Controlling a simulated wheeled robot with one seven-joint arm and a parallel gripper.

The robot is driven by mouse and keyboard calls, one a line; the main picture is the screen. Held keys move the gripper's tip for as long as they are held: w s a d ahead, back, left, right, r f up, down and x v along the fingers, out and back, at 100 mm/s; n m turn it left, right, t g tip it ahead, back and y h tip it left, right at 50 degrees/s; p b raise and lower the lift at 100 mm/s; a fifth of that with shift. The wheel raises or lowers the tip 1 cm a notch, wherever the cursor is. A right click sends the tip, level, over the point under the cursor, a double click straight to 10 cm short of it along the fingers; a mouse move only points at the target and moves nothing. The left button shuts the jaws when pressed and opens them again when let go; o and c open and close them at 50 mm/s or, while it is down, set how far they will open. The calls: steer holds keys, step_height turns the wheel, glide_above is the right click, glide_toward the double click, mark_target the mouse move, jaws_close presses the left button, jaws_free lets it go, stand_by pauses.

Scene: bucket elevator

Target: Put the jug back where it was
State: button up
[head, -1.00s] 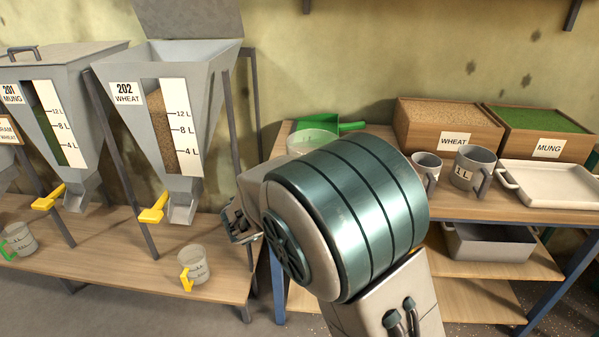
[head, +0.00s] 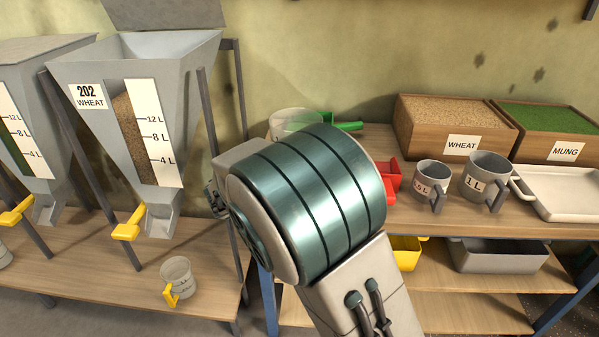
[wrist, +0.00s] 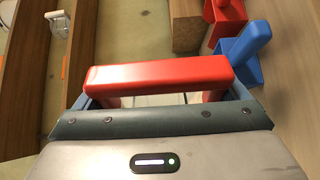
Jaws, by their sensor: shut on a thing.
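A clear jug (head: 297,120) shows in the head view just above my arm's teal joint, its lower part hidden. In the wrist view a red handle (wrist: 158,76), which I take to be this jug's, lies across my gripper (wrist: 160,90). My gripper is shut on this handle; the jug's body is mostly hidden there. In the head view my gripper is hidden behind my arm. Another clear jug (head: 178,278) with a yellow handle stands on the low bench, below hopper 202 (head: 140,120).
A green scoop (head: 345,125) and a red scoop (head: 391,178) lie on the right table. Two grey mugs (head: 432,178), a white tray (head: 562,192), a wheat box (head: 455,130) and a mung box (head: 553,135) stand there too. A blue scoop (wrist: 240,50) shows in the wrist view.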

steer(key=w+f, duration=0.1)
steer(key=w, duration=0.1)
steer(key=w+a+f, duration=0.1)
steer(key=w+f, duration=0.1)
steer(key=w, duration=0.1)
steer(key=w+a+f, duration=0.1)
steer(key=w+f, duration=0.1)
steer(key=w, duration=0.1)
steer(key=shift+a, duration=0.25)
steer(key=shift+f, duration=2)
steer(key=shift+f, duration=0.15)
steer(key=o, duration=1.6)
steer(key=shift+f+b, duration=0.15)
steer(key=shift+b, duration=0.2)
steer(key=shift+o, duration=0.2)
steer(key=shift+r+p, duration=0.3)
steer(key=v, duration=1.2)
